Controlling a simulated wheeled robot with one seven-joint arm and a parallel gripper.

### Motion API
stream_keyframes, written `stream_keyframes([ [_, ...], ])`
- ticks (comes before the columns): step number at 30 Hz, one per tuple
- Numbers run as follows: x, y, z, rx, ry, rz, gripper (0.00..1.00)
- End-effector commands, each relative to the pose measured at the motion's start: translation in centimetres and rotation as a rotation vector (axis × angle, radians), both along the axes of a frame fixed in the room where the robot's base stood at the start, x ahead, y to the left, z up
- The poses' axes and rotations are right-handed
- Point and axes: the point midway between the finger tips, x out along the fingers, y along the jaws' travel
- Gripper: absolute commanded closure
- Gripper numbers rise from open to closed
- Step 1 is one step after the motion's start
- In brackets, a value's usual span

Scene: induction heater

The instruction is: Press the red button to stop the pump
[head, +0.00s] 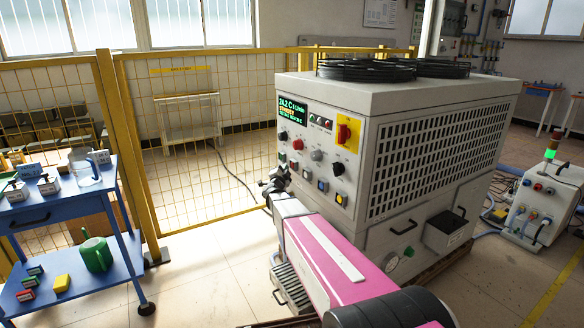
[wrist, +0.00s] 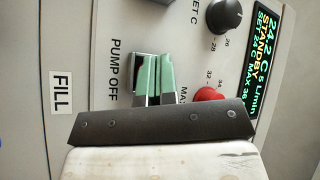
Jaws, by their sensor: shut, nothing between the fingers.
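The heater's control panel (head: 318,165) is on the grey cabinet's left face. In the wrist view, a "PUMP OFF" label (wrist: 116,69) stands beside a square, pale-rimmed button (wrist: 138,62). My gripper (wrist: 156,80) is shut and empty, its greenish-looking fingers over that button. They hide most of its face, so I cannot tell its colour or whether they touch it. A round red control (wrist: 208,95) with scale numbers sits just right of the fingers; it also shows in the head view (head: 297,144). In the head view my gripper (head: 277,181) is at the panel's lower left.
A black knob (wrist: 224,15) and a lit display (wrist: 264,60) reading "STANDBY" are near the fingers. A red switch on a yellow plate (head: 348,134) is on the panel's right. A blue cart (head: 70,191) and yellow mesh fence (head: 200,148) stand left.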

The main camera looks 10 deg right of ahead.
Motion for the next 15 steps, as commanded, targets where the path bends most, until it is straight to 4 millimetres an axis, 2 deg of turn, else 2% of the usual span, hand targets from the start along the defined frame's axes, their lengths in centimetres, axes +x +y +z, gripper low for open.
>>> stream_keyframes([
  [8,0.0,0.1,0.0,0.0,0.001,0.001,1.0],
  [15,-0.5,1.7,0.0,0.0,0.0,0.002,1.0],
])
